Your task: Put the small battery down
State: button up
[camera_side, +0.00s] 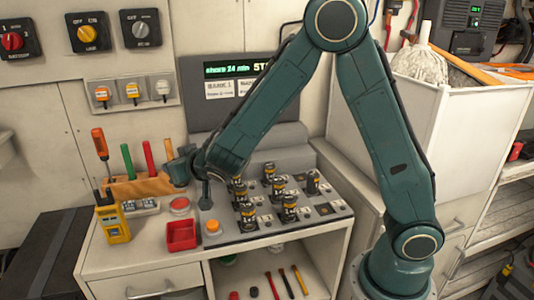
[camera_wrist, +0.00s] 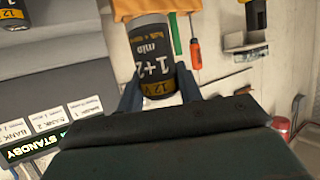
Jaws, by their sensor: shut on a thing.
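My gripper (camera_wrist: 159,86) is shut on the small battery (camera_wrist: 152,58), one blue finger on each side of it. The battery is a dark cylinder with a yellow-brown band, and its label reads "1+2" and "12 V". In the side view my gripper (camera_side: 206,195) is small and partly hidden near the left end of the grey console (camera_side: 225,233). I cannot make out the held battery clearly there, or whether it touches anything. Several similar black-and-yellow batteries (camera_side: 288,208) stand on the console.
A red tray (camera_side: 181,235), an orange button (camera_side: 212,227) and a red button (camera_side: 180,205) lie left of the batteries. A wooden tool rack (camera_side: 150,187) and yellow meter (camera_side: 113,222) stand farther left. A display panel (camera_side: 237,70) rises behind.

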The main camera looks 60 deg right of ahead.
jog(key=w+a+r+n+y, duration=0.1)
jog(key=w+a+r, duration=0.5)
jog(key=w, duration=0.2)
notch_tip(320, 180, down, 17)
jog(key=shift+s+r, duration=0.2)
jog(key=shift+s, duration=0.1)
dwell(0.3)
jog(key=shift+f, duration=0.1)
jog(key=shift+f, duration=1.75)
jog(key=shift+f, duration=0.1)
jog(key=o, duration=1.1)
jog(key=shift+f, duration=0.1)
jog(key=shift+s+r, duration=0.1)
jog(key=shift+r, duration=0.1)
jog(key=v, duration=1.1)
jog(key=shift+s, duration=0.4)
